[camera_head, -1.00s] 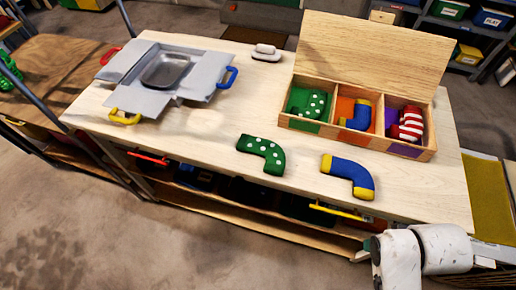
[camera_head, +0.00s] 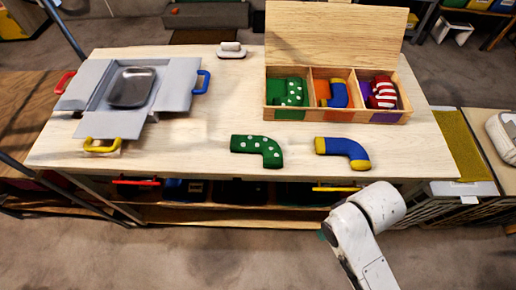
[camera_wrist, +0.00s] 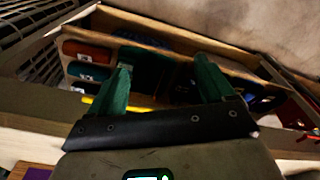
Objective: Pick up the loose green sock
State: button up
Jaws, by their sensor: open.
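The loose green sock (camera_head: 257,148) with white dots lies on the light wooden table (camera_head: 200,150), left of a loose blue and yellow sock (camera_head: 343,150). Another green dotted sock (camera_head: 291,92) lies in the left compartment of the open wooden box (camera_head: 337,116). My arm shows at the lower right of the head view, in front of the table. My gripper (camera_wrist: 164,80) shows in the wrist view with its two green fingers apart and nothing between them. It faces shelves with bins, and no loose sock shows there.
The box also holds a blue and yellow sock (camera_head: 338,95) and a red and white striped sock (camera_head: 382,93). A grey folding case (camera_head: 92,85) with a dark tray (camera_head: 132,87) stands at the left. A brush (camera_head: 231,50) lies at the back. Table between case and loose socks is clear.

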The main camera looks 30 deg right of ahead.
aim_at(256, 151)
jog(key=i+j+z, duration=0.25)
jog(key=j, duration=0.4)
jog(key=j+z, duration=0.2)
jog(key=j, duration=0.45)
jog(key=i+j+z, duration=0.25)
jog(key=j, duration=0.5)
jog(key=k+l, duration=0.05)
jog(key=k, duration=0.05)
